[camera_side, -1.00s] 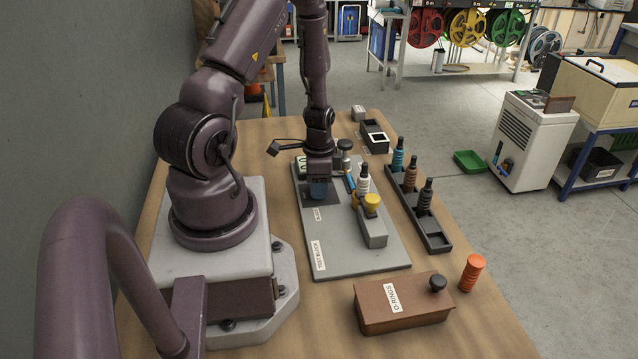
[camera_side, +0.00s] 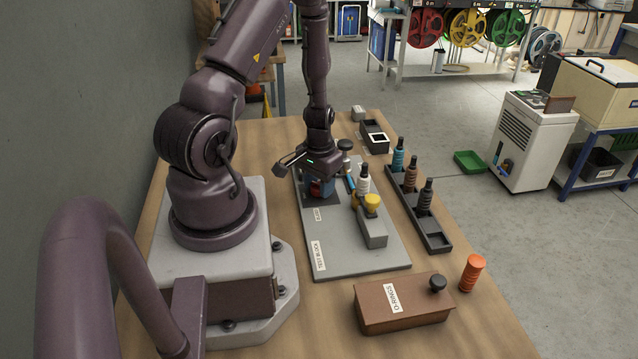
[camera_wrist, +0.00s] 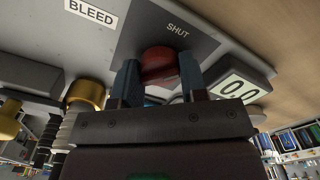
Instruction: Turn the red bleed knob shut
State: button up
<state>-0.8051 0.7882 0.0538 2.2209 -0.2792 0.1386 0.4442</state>
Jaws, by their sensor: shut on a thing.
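The red bleed knob (camera_wrist: 159,64) shows between my gripper's two fingers in the wrist view, over a dark plate (camera_wrist: 150,22) marked "SHUT". My gripper (camera_wrist: 160,82) is shut on the knob, one blue finger on each side. In the side view my gripper (camera_side: 320,188) is low over the grey test board (camera_side: 345,262), with a bit of red showing between the fingers. A "BLEED" label (camera_wrist: 91,11) lies on the board near the plate. The knob's pointer, if any, is hidden.
A rack (camera_side: 432,236) holds several fittings. A brown O-rings box (camera_side: 400,308) is at the front.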

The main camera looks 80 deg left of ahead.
jog(key=n, duration=0.4)
jog(key=shift+n, duration=2.1)
jog(key=o, duration=0.9)
notch_tip(320, 180, up, 13)
jog(key=shift+f, duration=0.1)
